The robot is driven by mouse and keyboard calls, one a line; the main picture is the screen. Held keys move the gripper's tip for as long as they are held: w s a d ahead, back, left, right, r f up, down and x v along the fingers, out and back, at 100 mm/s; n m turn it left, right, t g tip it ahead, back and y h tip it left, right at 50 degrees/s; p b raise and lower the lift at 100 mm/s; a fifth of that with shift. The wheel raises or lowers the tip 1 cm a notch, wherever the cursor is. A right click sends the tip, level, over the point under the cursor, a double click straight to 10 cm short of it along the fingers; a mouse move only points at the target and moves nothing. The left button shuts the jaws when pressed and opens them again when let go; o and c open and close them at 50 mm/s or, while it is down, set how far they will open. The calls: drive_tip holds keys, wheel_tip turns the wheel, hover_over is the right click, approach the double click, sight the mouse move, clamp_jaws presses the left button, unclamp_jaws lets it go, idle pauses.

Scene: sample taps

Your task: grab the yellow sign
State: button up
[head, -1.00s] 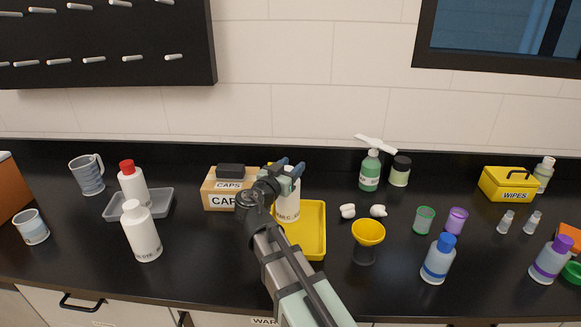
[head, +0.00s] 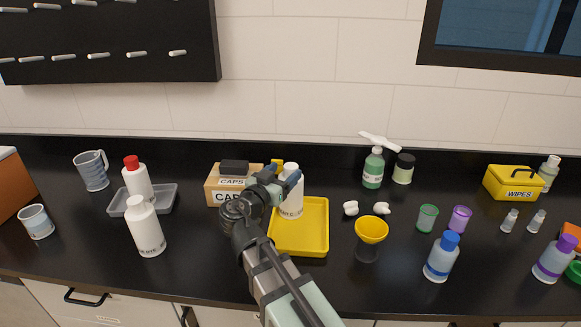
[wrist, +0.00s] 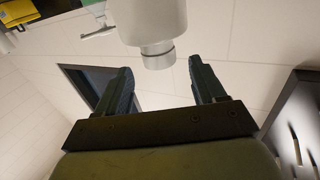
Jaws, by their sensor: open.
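A small yellow piece (head: 277,162) shows behind my gripper and the white bottle, at the back of the counter. It may be the yellow sign; most of it is hidden and I cannot read it. My gripper (head: 286,175) is open, beside the upper part of the white bottle (head: 291,205), in front of the yellow piece. In the wrist view my open jaws (wrist: 160,75) hold nothing between them. The white bottle's capped end (wrist: 155,35) shows just beyond them, upside down.
The white bottle stands at the yellow tray (head: 312,243). A caps box (head: 213,190) is close on the left.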

drive_tip(key=v, duration=0.5)
drive_tip(key=shift+s, duration=0.1)
drive_tip(key=shift+s+a, duration=0.1)
drive_tip(key=shift+s, duration=0.1)
drive_tip(key=c, duration=0.4)
